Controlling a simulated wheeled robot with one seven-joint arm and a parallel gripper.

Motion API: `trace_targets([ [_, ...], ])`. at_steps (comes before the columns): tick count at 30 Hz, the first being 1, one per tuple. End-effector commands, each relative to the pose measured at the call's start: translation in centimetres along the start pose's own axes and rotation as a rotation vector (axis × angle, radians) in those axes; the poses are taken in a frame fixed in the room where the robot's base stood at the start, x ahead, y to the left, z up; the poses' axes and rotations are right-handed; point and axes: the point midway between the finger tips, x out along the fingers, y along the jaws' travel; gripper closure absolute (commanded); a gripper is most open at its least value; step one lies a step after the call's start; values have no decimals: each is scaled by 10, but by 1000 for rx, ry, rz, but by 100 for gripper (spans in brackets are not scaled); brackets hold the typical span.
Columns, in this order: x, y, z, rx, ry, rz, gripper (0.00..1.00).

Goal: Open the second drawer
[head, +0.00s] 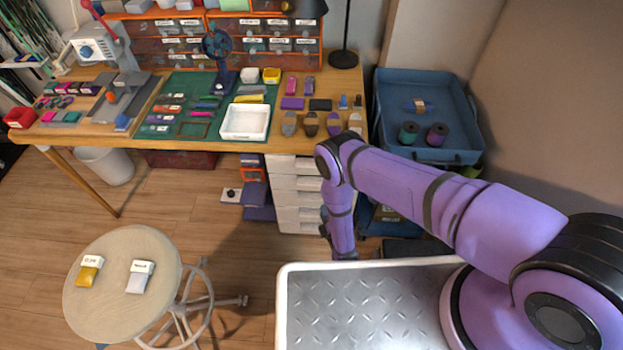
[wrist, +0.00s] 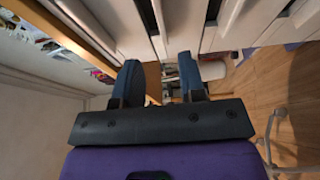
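The white drawer unit (head: 298,200) stands under the right part of the desk. Its stacked fronts look closed, and the second drawer from the top (head: 294,183) appears flush with the others; my arm covers part of the unit's right side. In the wrist view, white drawer fronts (wrist: 210,18) with dark gaps between them fill the top, just beyond the fingertips. My gripper (wrist: 158,76) is open, with a clear gap between its two dark fingers and nothing held. Whether a finger touches a drawer front cannot be told. In the head view the fingers are hardly distinguishable beside the unit.
The wooden desk (head: 220,147) above is crowded with tools and a white tray (head: 245,122). A blue bin (head: 425,90) stands right of it. A round stool (head: 122,285) with two labelled items stands at left. Floor (head: 190,215) before the drawers is mostly clear.

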Motion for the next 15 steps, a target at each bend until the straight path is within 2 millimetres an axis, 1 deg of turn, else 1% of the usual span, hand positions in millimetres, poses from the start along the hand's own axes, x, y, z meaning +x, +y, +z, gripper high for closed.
trace_targets([
  [2,1,-1,0,-3,0,3,63],
  [5,10,-1,0,-2,-1,4,63],
  [15,69,0,0,0,-1,5,63],
])
